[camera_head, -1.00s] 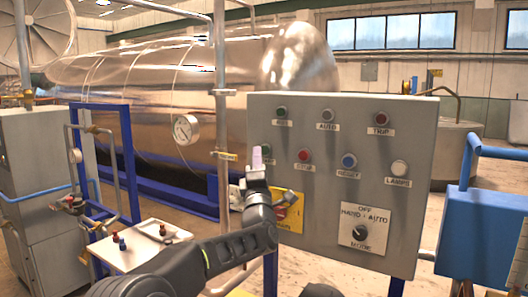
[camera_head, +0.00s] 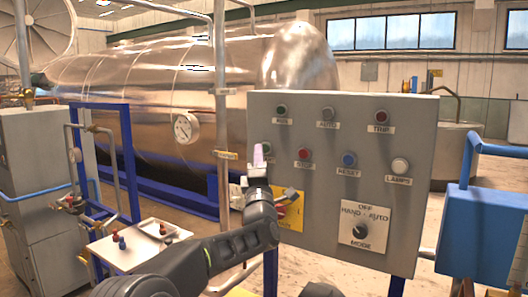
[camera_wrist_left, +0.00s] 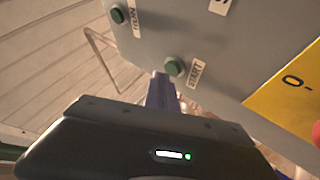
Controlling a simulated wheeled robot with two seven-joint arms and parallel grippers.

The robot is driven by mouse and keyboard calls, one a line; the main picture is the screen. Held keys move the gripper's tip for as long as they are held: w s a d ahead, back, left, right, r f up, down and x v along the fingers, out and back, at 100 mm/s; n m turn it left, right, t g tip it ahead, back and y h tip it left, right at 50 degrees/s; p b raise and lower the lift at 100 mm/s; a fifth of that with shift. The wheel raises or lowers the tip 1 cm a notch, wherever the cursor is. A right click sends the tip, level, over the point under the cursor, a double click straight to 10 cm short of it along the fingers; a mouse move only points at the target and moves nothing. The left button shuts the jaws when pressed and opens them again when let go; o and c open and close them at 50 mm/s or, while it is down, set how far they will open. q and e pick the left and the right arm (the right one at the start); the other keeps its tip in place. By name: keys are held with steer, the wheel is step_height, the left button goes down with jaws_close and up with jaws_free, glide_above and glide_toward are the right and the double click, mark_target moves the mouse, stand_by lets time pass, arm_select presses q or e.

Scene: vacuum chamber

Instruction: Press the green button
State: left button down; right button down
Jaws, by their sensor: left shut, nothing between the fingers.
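The green button marked START (camera_wrist_left: 173,67) is on the grey control panel, just beyond my fingertips in the left wrist view. In the head view the START button (camera_head: 267,148) is mostly hidden behind my left gripper (camera_head: 259,156). The left gripper is shut and empty, with its pinkish fingertips at the panel's left part. In the left wrist view its fingers (camera_wrist_left: 162,92) end just below and left of the button. I cannot tell whether they touch it. A second green round piece (camera_wrist_left: 117,15), also on the panel (camera_head: 420,200), is the upper-left one (camera_head: 281,109).
A red button (camera_head: 304,154), a blue button (camera_head: 349,160) and a white one (camera_head: 400,165) sit to the right in the same row. A yellow plate (camera_head: 287,216) with a red switch and a mode knob (camera_head: 360,231) are below. A vertical pipe (camera_head: 221,110) stands left.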

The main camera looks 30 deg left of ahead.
arm_select(q)
steer(key=shift+w, duration=0.55)
stand_by(0.8)
steer(key=s+b, duration=0.1)
steer(key=b, duration=0.1)
steer(key=shift+s+b, duration=0.35)
steer(key=shift+b, duration=0.05)
stand_by(0.5)
steer(key=s+b, duration=0.5)
stand_by(0.4)
